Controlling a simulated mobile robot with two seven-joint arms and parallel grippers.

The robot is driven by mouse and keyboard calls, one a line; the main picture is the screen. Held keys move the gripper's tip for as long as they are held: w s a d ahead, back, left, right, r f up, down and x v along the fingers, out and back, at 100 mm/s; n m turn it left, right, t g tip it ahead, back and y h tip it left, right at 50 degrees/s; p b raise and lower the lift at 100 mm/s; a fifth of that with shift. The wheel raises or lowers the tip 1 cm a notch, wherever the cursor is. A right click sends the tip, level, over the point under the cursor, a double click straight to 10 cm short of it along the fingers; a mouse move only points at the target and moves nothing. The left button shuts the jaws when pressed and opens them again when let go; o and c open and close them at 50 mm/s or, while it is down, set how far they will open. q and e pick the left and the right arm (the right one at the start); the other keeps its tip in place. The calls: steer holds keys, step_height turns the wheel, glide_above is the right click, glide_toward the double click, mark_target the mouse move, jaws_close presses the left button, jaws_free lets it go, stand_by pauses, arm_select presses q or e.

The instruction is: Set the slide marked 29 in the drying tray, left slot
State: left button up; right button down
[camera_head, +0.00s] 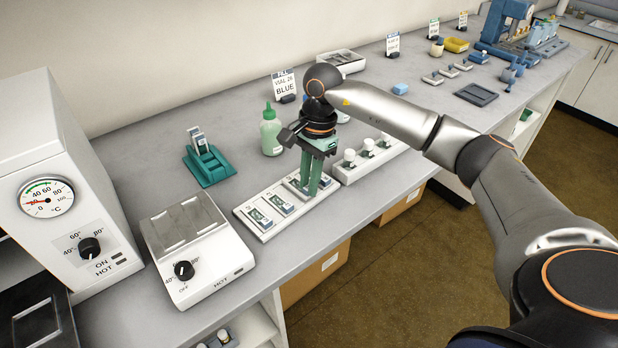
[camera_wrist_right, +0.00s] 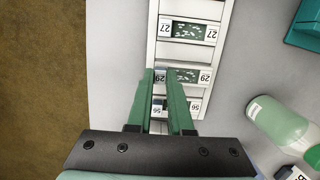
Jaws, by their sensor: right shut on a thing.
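In the head view my right gripper (camera_head: 312,190) points down at the right end of this rack (camera_head: 267,235) and hides most of that slide. The gripper is shut on the slide's end. A dark grey shallow tray (camera_head: 476,94) lies farther back on the bench; I cannot tell for sure that it is the drying tray. My left gripper is not in view.
A slide marked 27 (camera_wrist_right: 188,31) and one marked 56 (camera_wrist_right: 159,105) sit in neighbouring slots. A green bottle (camera_head: 271,134) and a white block with several vials (camera_head: 380,163) stand close by. A hotplate (camera_head: 197,262) and a teal holder (camera_head: 208,165) are to the left.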

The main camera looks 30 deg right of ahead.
steer(key=shift+f+b, duration=0.55)
steer(key=shift+f, duration=0.05)
steer(key=c, duration=0.8)
jaws_free()
steer(key=shift+r, duration=0.1)
steer(key=shift+r+p, duration=0.3)
steer(key=shift+p, duration=0.05)
steer(key=r, duration=0.4)
steer(key=d+r, duration=0.1)
steer(key=r, duration=0.7)
steer(key=shift+w+d+r, duration=0.15)
steer(key=shift+d, duration=0.2)
